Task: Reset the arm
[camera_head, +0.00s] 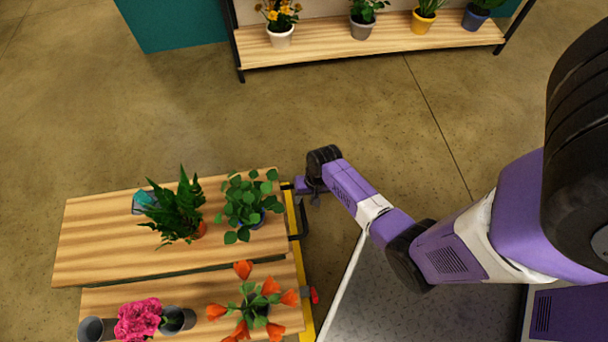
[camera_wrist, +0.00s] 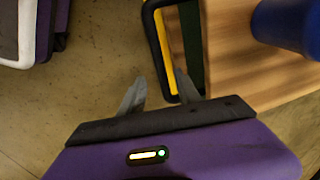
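My gripper (camera_head: 299,186) is at the right edge of the upper wooden board, beside a black handle. In the wrist view my gripper (camera_wrist: 160,78) shows two grey fingers spread apart with only floor and the handle's edge beyond them. It holds nothing. The right finger appears close to the black handle (camera_wrist: 150,35); I cannot tell whether they touch. My arm stretches from the right of the head view, bent at its joints.
The wooden boards (camera_head: 85,245) hold a leafy plant (camera_head: 245,205), a fern (camera_head: 178,212), orange flowers (camera_head: 255,305), pink flowers (camera_head: 140,320) and grey cups (camera_head: 92,330). A blue pot (camera_wrist: 290,25) is near the gripper. A plant shelf (camera_head: 320,48) stands behind. Floor between is clear.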

